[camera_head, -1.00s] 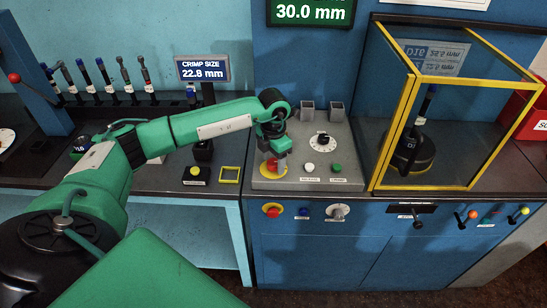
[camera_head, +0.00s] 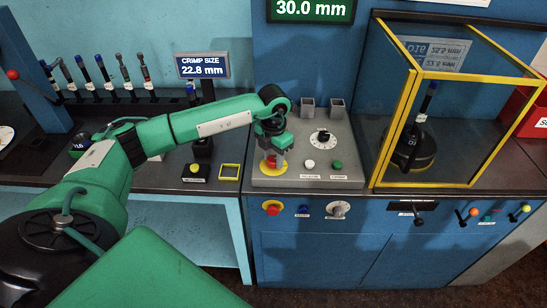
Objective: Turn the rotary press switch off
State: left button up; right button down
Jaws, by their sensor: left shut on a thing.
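A red knob (camera_head: 271,167) on a yellow round plate (camera_head: 264,172) sits at the left of the grey sloped console (camera_head: 300,182). My left gripper (camera_head: 272,162) points down and is shut on this red knob. Its fingers hide much of the knob, so the knob's exact angle is unclear. A round white dial with a black knob (camera_head: 323,138) sits on the console to the right of the gripper. Another round dial (camera_head: 338,209) is on the blue cabinet front below. Which of these carries a press label cannot be read. My right gripper is not in view.
A white button (camera_head: 309,164) and a green button (camera_head: 337,165) sit right of the gripper. A yellow-framed clear guard (camera_head: 415,80) stands further right. A red button (camera_head: 271,208) is on the cabinet front. A crimp size display (camera_head: 202,66) stands at the left.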

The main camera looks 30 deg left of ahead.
pick_arm(q)
jog(key=n+b, duration=0.1)
jog(key=n, duration=0.2)
jog(key=shift+n, duration=0.3)
jog(key=n+b, duration=0.1)
jog(key=n, duration=0.3)
jog(key=shift+n, duration=0.3)
jog(key=n+b, duration=0.1)
jog(key=n, duration=0.3)
jog(key=shift+a+r+n, duration=0.1)
jog(key=shift+n, duration=2)
jog(key=o, duration=1)
